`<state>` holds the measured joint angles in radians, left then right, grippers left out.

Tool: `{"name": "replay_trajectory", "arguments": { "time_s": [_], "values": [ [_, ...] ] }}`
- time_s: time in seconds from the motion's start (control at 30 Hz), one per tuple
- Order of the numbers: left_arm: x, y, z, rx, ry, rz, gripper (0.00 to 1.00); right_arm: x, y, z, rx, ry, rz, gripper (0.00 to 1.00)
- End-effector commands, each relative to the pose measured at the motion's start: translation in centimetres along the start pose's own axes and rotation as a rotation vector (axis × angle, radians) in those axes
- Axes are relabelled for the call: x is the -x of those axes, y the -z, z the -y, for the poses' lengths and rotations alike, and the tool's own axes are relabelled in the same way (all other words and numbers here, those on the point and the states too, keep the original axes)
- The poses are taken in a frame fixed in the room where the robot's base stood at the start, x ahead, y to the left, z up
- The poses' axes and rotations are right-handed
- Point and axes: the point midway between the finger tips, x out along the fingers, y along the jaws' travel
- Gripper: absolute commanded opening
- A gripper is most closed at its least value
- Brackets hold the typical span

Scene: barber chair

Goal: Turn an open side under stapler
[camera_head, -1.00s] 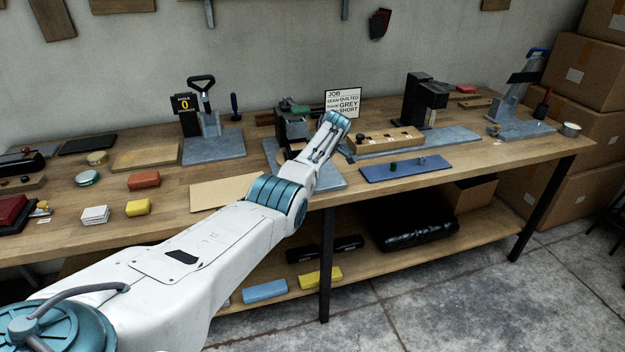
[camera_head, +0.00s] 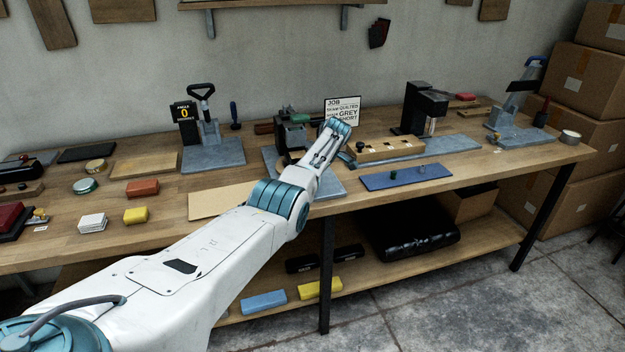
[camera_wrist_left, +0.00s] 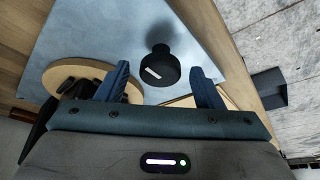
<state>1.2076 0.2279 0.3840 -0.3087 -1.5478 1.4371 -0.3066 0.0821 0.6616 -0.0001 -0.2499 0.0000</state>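My left gripper (camera_wrist_left: 159,72) is open, its two blue fingers apart. A black round knob with a white mark (camera_wrist_left: 160,62) shows between and beyond the fingertips, above a grey-blue plate (camera_wrist_left: 105,30); I cannot tell whether they touch. A round wooden disc (camera_wrist_left: 62,76) lies left of the fingers. In the head view the forearm hides the left gripper. It reaches to a dark machine (camera_head: 291,133) on a grey plate. A black upright machine (camera_head: 424,108) stands farther right on a long grey plate (camera_head: 455,142). I cannot tell which is the stapler. My right gripper is out of view.
A wooden block with dark knobs (camera_head: 385,146) and a blue mat with small pegs (camera_head: 405,174) lie right of the arm. A job sign (camera_head: 342,110) stands behind. A tan sheet (camera_head: 215,202) lies left. The bench's right front is mostly clear.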

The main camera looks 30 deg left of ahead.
Motion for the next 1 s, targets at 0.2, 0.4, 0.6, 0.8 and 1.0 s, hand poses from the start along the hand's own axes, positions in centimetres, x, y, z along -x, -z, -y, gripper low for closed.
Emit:
{"name": "replay_trajectory", "arguments": {
  "time_s": [0.2,0.4,0.6,0.8,1.0],
  "values": [
    [0.7,0.0,-0.1,0.0,-0.003,-0.001,0.61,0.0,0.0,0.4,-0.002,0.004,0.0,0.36],
    [4.1,-0.1,-0.1,0.001,-0.006,0.0,0.61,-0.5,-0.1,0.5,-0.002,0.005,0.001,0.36],
    [8.0,-0.1,-0.1,0.001,-0.004,0.001,0.61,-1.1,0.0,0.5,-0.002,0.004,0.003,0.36],
    [10.3,-0.1,-0.1,0.0,-0.001,0.0,0.61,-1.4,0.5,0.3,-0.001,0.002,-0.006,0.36],
    [10.8,0.0,0.0,0.0,0.0,0.0,0.61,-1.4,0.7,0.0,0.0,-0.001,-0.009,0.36]
  ]
}}
